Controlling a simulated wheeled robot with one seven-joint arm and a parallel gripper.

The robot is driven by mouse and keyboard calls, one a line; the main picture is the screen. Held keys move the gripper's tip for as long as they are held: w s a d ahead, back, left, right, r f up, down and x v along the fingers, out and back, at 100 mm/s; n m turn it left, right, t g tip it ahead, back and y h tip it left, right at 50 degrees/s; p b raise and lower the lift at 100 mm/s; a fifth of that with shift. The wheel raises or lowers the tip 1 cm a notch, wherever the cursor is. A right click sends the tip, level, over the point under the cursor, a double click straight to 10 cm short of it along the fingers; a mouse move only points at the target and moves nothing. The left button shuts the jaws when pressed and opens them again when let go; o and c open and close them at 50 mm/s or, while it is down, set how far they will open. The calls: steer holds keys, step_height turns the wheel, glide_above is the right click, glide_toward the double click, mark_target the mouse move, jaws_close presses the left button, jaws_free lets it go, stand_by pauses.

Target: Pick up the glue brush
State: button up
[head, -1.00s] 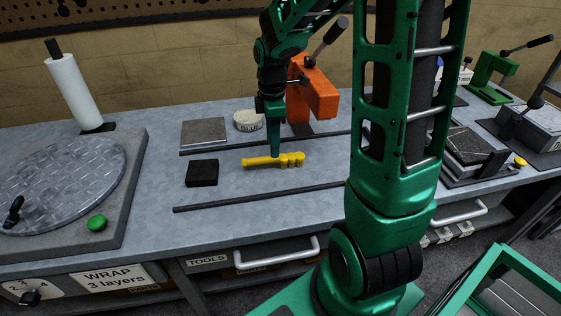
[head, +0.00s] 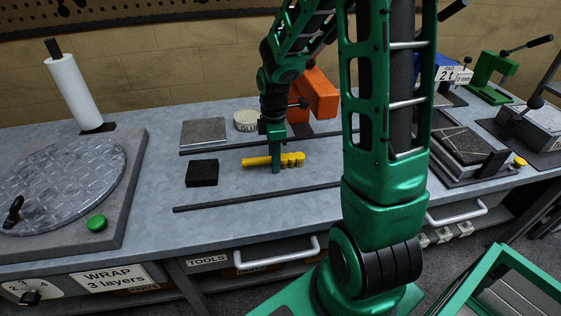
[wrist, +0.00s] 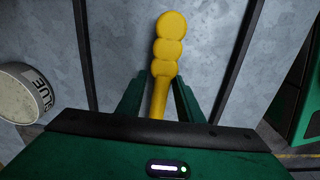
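A yellow tool with a lumpy thick end, which looks to be the glue brush (head: 290,160), lies on the grey bench top. It also shows in the wrist view (wrist: 169,45), running up the middle with its thick end at the top. My gripper (head: 276,168) points down over it, its fingers at bench height. In the wrist view my gripper (wrist: 161,82) has one finger on each side of the slim handle, just below the thick end. Small gaps show between handle and fingers, so it looks open. The handle's far end is hidden by the gripper body.
A glue pot (head: 246,121) stands behind the brush, and it shows at left in the wrist view (wrist: 20,95). A black block (head: 202,173) lies to the left. Dark rails (head: 255,197) run in front and behind. An orange press (head: 320,95) stands behind the gripper.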

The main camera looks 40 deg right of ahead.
jaws_close()
steer(key=shift+w+r, duration=0.1)
steer(key=shift+r, duration=0.7)
step_height(320, 180, up, 3)
steer(key=shift+f, duration=0.15)
steer(key=s+a+r, duration=0.5)
steer(key=s+r, duration=0.1)
steer(key=s, duration=0.4)
steer(key=shift+s+a+r, duration=0.2)
steer(key=shift+a+r, duration=0.1)
steer(key=shift+r, duration=0.1)
